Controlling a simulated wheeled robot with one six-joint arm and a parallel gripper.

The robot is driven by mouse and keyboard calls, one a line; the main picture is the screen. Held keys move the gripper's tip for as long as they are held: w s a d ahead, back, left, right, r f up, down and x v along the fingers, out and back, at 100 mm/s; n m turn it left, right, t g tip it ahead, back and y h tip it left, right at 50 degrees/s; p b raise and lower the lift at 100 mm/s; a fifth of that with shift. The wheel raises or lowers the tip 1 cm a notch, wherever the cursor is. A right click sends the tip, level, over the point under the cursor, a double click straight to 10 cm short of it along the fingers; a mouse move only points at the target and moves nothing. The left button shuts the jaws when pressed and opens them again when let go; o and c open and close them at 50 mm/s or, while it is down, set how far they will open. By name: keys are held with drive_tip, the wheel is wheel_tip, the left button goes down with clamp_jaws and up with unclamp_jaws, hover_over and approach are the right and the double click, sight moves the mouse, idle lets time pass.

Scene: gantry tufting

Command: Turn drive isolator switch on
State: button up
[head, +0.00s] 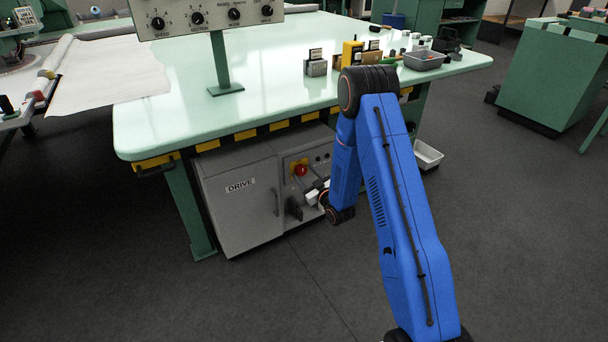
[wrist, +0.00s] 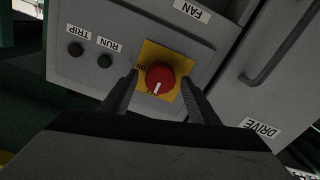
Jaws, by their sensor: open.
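The drive isolator switch (wrist: 160,75) is a round red knob on a yellow plate (wrist: 148,50), set in a grey cabinet panel. In the head view the red knob (head: 300,169) shows on the cabinet front under the table. My gripper (wrist: 160,84) is open, its dark fingers on either side of the knob in the picture. I see no clear contact, and the depth to the knob is hard to judge.
The grey cabinet (head: 235,212) carries a DRIVE label (head: 240,185) and a door handle (wrist: 268,55). A FAN label (wrist: 191,11) and TRIP and RUN lamps (wrist: 104,60) are near the knob. The green table edge (head: 240,128) overhangs the cabinet. The floor in front is clear.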

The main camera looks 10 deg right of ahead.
drive_tip(key=shift+w+a, duration=0.1)
drive_tip(key=shift+w, duration=0.2)
drive_tip(key=c, duration=1)
drive_tip(key=shift+c, duration=0.2)
